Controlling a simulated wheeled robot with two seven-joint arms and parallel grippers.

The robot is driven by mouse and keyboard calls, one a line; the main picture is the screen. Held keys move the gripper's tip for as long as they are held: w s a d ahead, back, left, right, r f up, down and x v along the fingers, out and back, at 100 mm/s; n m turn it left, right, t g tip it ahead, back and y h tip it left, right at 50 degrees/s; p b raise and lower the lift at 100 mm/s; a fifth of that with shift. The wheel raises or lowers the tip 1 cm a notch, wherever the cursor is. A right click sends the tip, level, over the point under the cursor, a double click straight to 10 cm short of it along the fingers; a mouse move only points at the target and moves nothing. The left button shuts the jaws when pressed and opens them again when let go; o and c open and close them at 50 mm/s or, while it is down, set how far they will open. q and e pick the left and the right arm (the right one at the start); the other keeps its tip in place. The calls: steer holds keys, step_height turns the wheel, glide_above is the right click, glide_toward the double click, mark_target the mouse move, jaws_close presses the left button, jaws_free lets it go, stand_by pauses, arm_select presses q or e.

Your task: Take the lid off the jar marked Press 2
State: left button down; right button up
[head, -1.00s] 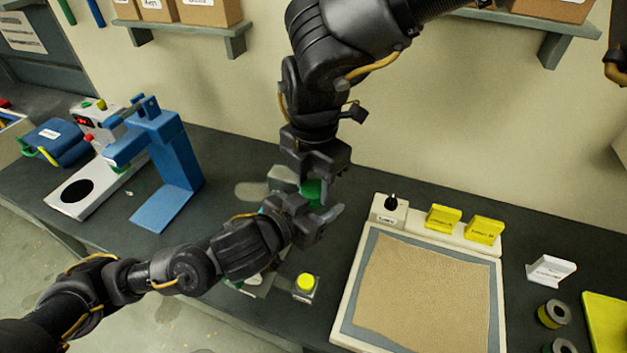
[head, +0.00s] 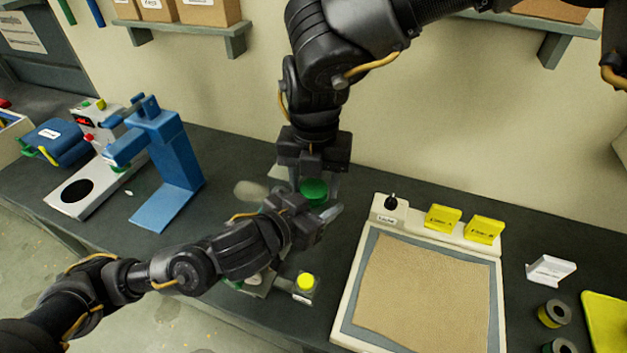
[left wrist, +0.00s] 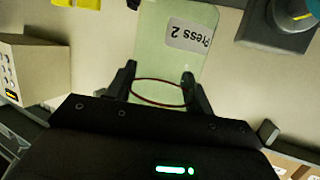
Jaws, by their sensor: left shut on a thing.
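The jar marked Press 2 (left wrist: 172,45) is pale green and see-through, with a white label, in the left wrist view. My left gripper (left wrist: 158,88) is shut on it, a finger on each side near a dark reddish ring. In the head view, my left gripper (head: 318,222) comes in from the left and hides most of the jar. A green lid (head: 314,191) shows just above it. My right gripper (head: 315,182) comes down from above with its fingers around the lid. Whether the fingers press on the lid, or the lid still touches the jar, I cannot tell.
A blue press stand (head: 165,165) is to the left. A white-framed tray (head: 345,305) with a tan sheet is to the right, with yellow blocks (head: 463,224) behind it. A yellow-topped button box (head: 304,288) is in front of my grippers. Shelves with boxes hang above.

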steer(key=shift+o, duration=1.3)
steer(key=shift+r, duration=0.15)
steer(key=shift+r, duration=2.15)
steer(key=shift+c, duration=0.3)
steer(key=shift+s+a+f, duration=0.15)
steer(key=shift+s+f, duration=0.1)
steer(key=shift+s+a+r+m+g+y, duration=0.1)
steer(key=shift+a+r+m+g+y, duration=0.15)
steer(key=shift+a, duration=0.2)
steer(key=shift+s+a+r+m+g+y, duration=0.15)
steer(key=shift+a+r+m, duration=0.15)
steer(key=shift+a, duration=0.15)
steer(key=r+m, duration=0.1)
steer(key=d+r+m, duration=0.1)
steer(key=m, duration=0.2)
steer(key=shift+w+d+r+m+t+h, duration=0.25)
steer(key=shift+w+r+m+t+h, duration=0.05)
steer(key=shift+w+r+m+t, duration=0.1)
steer(key=shift+d+m, duration=0.3)
steer(key=shift+m, duration=0.15)
steer(key=shift+w+f, duration=0.1)
steer(key=shift+f, duration=3.9)
steer(key=shift+c, duration=0.2)
